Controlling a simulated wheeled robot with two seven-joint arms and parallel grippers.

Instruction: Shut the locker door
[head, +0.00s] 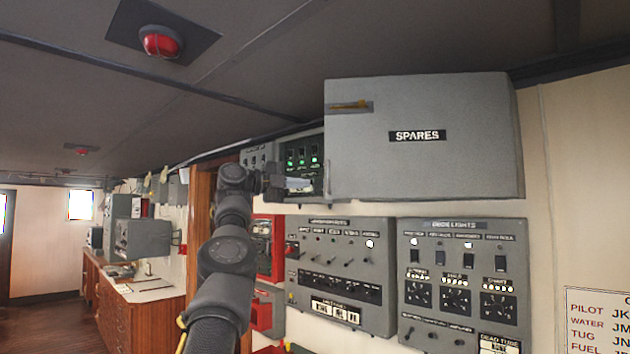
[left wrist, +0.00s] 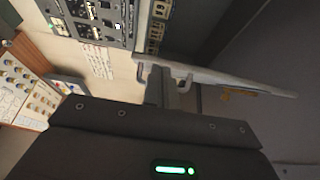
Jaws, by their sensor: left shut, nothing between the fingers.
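The grey locker door (head: 415,155) carries a SPARES label and a brass handle (head: 350,105) near its upper left corner. It hides most of the locker behind it. In the left wrist view the door (left wrist: 225,82) shows nearly edge-on as a pale slanting slab, with a dark space above it; it looks partly open, but how far I cannot tell. My left gripper (head: 303,185) is shut and empty, just left of the door's lower left edge. In the left wrist view its fingers (left wrist: 163,82) are close to the door's edge; contact is unclear. My right gripper is not in view.
A green-lit panel (head: 302,154) is on the wall behind my left gripper. Below the locker are two grey switch panels (head: 340,270) (head: 462,285) and a red box (head: 268,248). A wooden cabinet (head: 140,310) stands at the far left. Open floor (head: 45,330) lies left of it.

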